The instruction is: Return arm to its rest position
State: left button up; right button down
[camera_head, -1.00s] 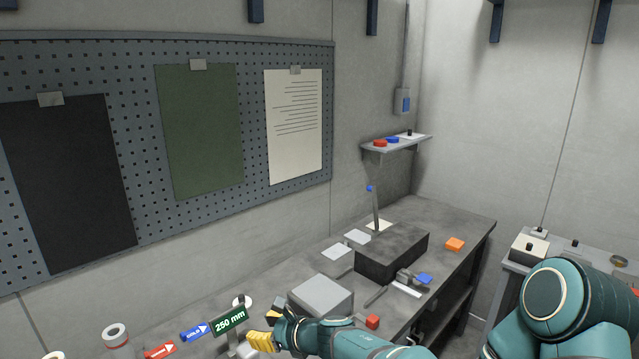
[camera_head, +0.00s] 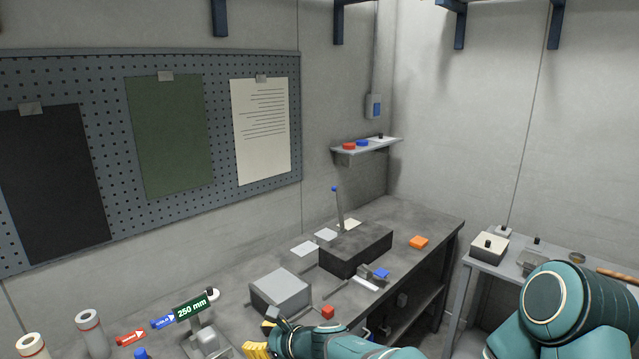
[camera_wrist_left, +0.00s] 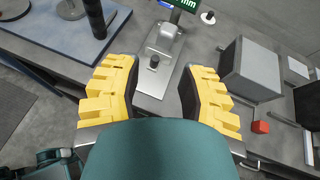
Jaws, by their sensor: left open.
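My left gripper (camera_head: 263,338) is low in the head view, at the front edge of the workbench (camera_head: 235,290), its teal forearm running off to the lower right. The left wrist view shows its two yellow fingers with dark inner pads (camera_wrist_left: 158,66) spread wide with nothing held. My right gripper is not in view.
A grey block (camera_head: 281,287) and a red cube (camera_head: 327,312) lie close to the gripper. A dark block (camera_head: 355,252) stands farther back. White cylinders (camera_head: 91,330) stand at the lower left. A side table (camera_head: 475,266) is at the right.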

pick_arm(q)
jog(key=s+a+f+n+g+h+b, duration=0.1)
jog(key=s+a+f+n+g+h, duration=0.1)
jog(key=s+f, duration=0.35)
jog(key=s+a+f+n+g+h+b, duration=0.1)
jog(key=s+a+f+n+g, duration=0.15)
jog(key=f, duration=0.65)
jog(key=s+a+f+n+g+h+b, duration=0.1)
jog(key=s+a+f+n+h, duration=0.15)
jog(key=f, duration=0.55)
jog(key=s+d+f+n+g+h+b, duration=0.2)
jog(key=s+d+f+n+h+b, duration=0.15)
jog(key=s+f+n, duration=0.4)
jog(key=s+d+n+t+h+b, duration=0.2)
jog(key=s+d+n+h, duration=0.3)
jog(key=n, duration=0.5)
jog(key=shift+s+d+r+n+t+h+b, duration=0.2)
jog(key=shift+d+n+t+h+b, duration=0.15)
jog(key=shift+d+h+b, duration=0.15)
